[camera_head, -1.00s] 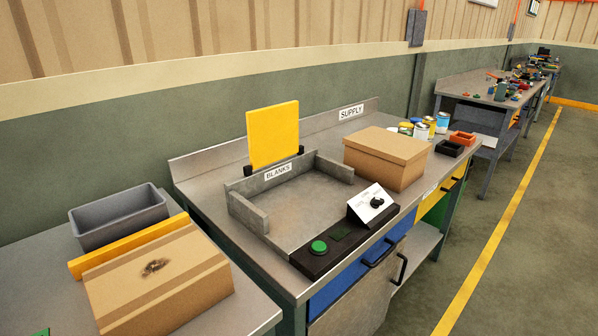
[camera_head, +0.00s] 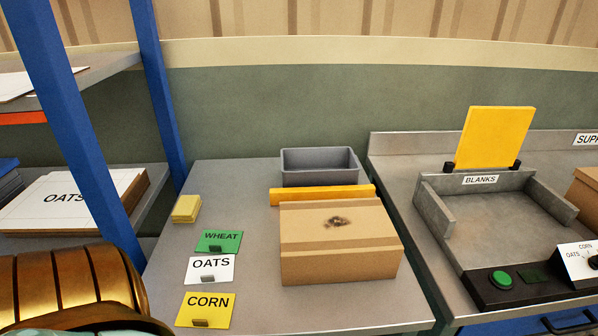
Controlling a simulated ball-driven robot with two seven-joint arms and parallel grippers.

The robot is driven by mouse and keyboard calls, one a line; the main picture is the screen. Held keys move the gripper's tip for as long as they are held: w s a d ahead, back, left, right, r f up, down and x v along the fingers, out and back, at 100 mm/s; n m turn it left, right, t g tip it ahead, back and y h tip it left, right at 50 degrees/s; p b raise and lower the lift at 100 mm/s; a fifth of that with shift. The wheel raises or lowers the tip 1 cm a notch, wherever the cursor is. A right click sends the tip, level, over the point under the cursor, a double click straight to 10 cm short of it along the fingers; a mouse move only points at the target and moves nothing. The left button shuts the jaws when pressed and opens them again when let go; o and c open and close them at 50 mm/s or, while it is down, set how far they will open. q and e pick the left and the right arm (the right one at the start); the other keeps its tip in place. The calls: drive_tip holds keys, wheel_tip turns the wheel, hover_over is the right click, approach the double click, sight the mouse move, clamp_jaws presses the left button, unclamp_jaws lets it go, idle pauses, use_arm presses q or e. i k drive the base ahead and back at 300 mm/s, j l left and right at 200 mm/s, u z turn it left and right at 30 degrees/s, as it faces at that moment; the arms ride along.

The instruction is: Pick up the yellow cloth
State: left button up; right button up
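The yellow cloth (camera_head: 186,209) appears as a small folded yellow square on the grey bench, near its back left, beside the blue rack post. It lies behind the label cards and left of the cardboard box. Neither of my grippers shows in this view.
A cardboard box (camera_head: 338,248) with a dark smudge stands on the bench, with a yellow bar (camera_head: 322,195) and grey bin (camera_head: 319,166) behind it. Cards read WHEAT (camera_head: 219,241), OATS (camera_head: 210,268) and CORN (camera_head: 206,310). A blue rack post (camera_head: 158,95) rises at left.

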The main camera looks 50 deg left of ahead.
sight(186, 209)
drive_tip(key=j+u, duration=0.15)
drive_tip(key=u, duration=2.05)
drive_tip(key=j, duration=0.1)
